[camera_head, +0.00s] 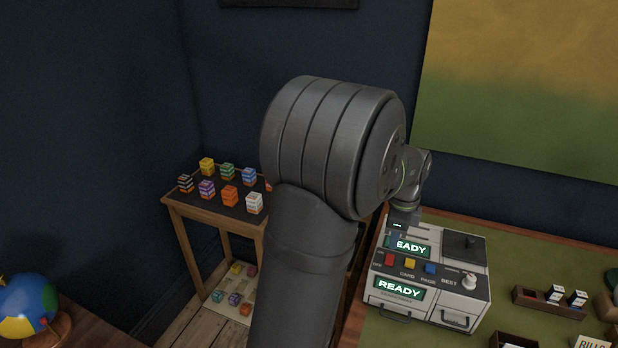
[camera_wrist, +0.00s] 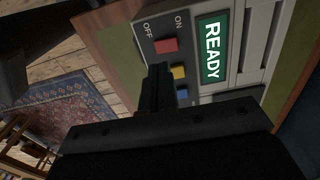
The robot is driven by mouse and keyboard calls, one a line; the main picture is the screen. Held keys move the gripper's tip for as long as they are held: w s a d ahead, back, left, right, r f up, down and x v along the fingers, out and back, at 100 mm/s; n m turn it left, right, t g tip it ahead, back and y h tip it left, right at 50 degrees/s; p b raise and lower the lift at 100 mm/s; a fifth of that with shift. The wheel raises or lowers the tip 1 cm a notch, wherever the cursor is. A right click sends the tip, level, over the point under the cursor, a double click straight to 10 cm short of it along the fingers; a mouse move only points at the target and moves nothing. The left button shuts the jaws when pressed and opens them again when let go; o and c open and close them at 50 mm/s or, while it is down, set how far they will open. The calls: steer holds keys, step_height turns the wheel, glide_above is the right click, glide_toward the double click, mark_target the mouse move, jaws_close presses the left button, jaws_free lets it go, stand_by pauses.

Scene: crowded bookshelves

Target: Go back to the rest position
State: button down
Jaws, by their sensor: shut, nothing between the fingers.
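My gripper (camera_wrist: 157,88) is shut and empty in the wrist view, its fingers in front of the button row of a grey machine (camera_wrist: 222,88). The red button (camera_wrist: 166,46) and yellow button (camera_wrist: 179,72) show beside the fingertips; the blue button (camera_wrist: 182,94) is partly covered. I cannot tell whether the fingers touch anything. In the head view my gripper (camera_head: 404,214) is over the back left of the machine (camera_head: 457,262), partly in front of its upper display. Both displays read READY. My large arm link hides the middle of the head view.
A side table (camera_head: 176,203) with several coloured block stacks stands left of my arm. Wooden trays (camera_head: 572,309) sit on the green desk right of the machine. A globe (camera_head: 28,305) is at the lower left. The dark wall is behind.

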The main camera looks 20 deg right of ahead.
step_height(320, 180, down, 6)
stand_by(0.4)
steer(key=shift+r, duration=4.15)
step_height(320, 180, up, 8)
steer(key=r+g+y, duration=0.1)
glide_above(389, 262)
steer(key=w+d, duration=0.3)
steer(key=shift+f, duration=0.25)
